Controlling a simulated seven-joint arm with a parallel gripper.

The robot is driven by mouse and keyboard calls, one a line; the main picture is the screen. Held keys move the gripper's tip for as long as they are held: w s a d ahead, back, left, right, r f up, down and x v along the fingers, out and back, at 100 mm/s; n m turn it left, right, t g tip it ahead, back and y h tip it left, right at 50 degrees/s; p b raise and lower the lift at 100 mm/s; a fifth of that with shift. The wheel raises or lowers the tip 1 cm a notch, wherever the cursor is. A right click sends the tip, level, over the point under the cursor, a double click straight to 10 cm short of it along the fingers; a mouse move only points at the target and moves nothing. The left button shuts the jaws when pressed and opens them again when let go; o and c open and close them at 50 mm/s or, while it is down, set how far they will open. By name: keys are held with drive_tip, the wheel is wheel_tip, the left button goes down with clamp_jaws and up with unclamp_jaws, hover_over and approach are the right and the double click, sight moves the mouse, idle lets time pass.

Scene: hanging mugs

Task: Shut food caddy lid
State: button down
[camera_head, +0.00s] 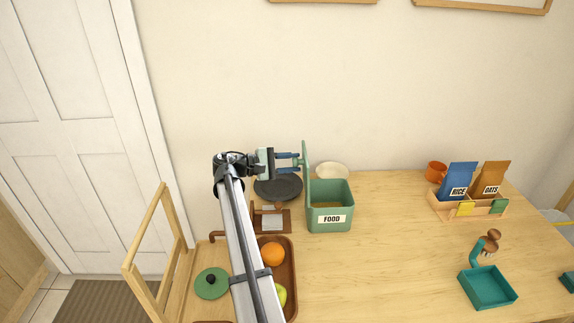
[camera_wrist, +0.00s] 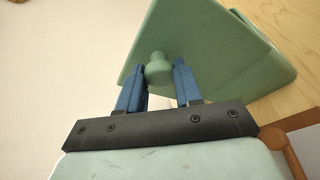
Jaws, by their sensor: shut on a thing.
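The green food caddy (camera_head: 331,220) stands on the wooden table with a FOOD label on its front. Its lid (camera_head: 307,172) is open and stands about upright along the caddy's left side. My gripper (camera_head: 299,160) comes from the left and is shut on the lid's round knob. In the wrist view, the blue fingers sit on both sides of the green knob (camera_wrist: 158,68), and the lid (camera_wrist: 190,50) tilts behind it. Part of the caddy (camera_wrist: 262,50) shows beyond the lid.
A dark plate (camera_head: 280,188) lies left of the caddy, and a pale bowl (camera_head: 332,171) is behind it. A brown tray with an orange (camera_head: 272,254) is in front. A rack with RICE and OATS bags (camera_head: 459,182) stands right.

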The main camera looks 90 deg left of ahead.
drive_tip(key=w+m+g, duration=0.1)
drive_tip(key=w+g, duration=0.7)
drive_tip(key=w, duration=0.1)
drive_tip(key=w+f+m+g, duration=0.1)
drive_tip(key=w+f+g, duration=0.6)
drive_tip(key=w+g, duration=0.2)
drive_tip(key=shift+f+g+h, duration=0.2)
drive_tip(key=shift+g+h, duration=0.2)
drive_tip(key=shift+g, duration=0.2)
drive_tip(key=c, duration=0.7)
unclamp_jaws()
drive_tip(key=shift+s, duration=0.1)
drive_tip(key=shift+c, duration=0.2)
drive_tip(key=shift+r, duration=0.1)
drive_tip(key=v, duration=1.3)
drive_tip(key=shift+r, duration=0.3)
